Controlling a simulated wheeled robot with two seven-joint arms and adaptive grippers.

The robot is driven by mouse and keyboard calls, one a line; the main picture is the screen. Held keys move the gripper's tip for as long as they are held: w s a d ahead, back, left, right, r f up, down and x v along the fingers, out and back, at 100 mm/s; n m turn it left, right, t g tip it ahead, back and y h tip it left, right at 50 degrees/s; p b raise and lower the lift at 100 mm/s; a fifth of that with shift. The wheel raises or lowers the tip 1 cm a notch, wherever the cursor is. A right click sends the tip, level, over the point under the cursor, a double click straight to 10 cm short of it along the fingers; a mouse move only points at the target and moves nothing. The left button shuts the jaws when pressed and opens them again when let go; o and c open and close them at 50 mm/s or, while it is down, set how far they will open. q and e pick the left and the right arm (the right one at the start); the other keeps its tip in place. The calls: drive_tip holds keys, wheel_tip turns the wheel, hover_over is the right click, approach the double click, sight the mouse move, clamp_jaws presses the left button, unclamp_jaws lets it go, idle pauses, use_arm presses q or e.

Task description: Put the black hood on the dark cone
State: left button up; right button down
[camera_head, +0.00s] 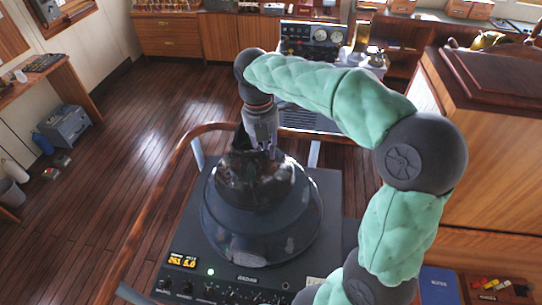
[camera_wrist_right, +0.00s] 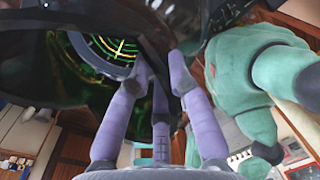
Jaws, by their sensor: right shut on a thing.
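The dark cone (camera_head: 290,225) is a wide, dark, round housing on top of the radar console. The black hood (camera_head: 250,182) is glossy and is over the cone's upper part in the head view; whether it touches the cone or hovers just above I cannot tell. My right gripper (camera_head: 263,148) is shut on the hood's far edge. In the right wrist view, purple fingers (camera_wrist_right: 158,80) close on a black edge of the hood (camera_wrist_right: 155,45). A green-lit radar screen (camera_wrist_right: 115,50) shows past the hood's edge. My left gripper is not in view.
The console (camera_head: 190,240) has lit orange readouts and knobs along its front. A curved wooden rail (camera_head: 150,210) runs around its left side. A wooden cabinet (camera_head: 490,160) stands at the right. Open plank floor (camera_head: 150,110) lies to the left.

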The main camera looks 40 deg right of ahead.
drive_tip(key=shift+w+d+f, duration=0.1)
drive_tip(key=shift+d+f, duration=0.15)
drive_tip(key=shift+f, duration=0.25)
drive_tip(key=shift+d+f, duration=0.1)
drive_tip(key=shift+f, duration=1.65)
drive_tip(key=c, duration=1.1)
unclamp_jaws()
drive_tip(key=shift+c, duration=0.2)
wheel_tip(320, 180, up, 12)
drive_tip(key=w, duration=0.1)
drive_tip(key=shift+a, duration=0.25)
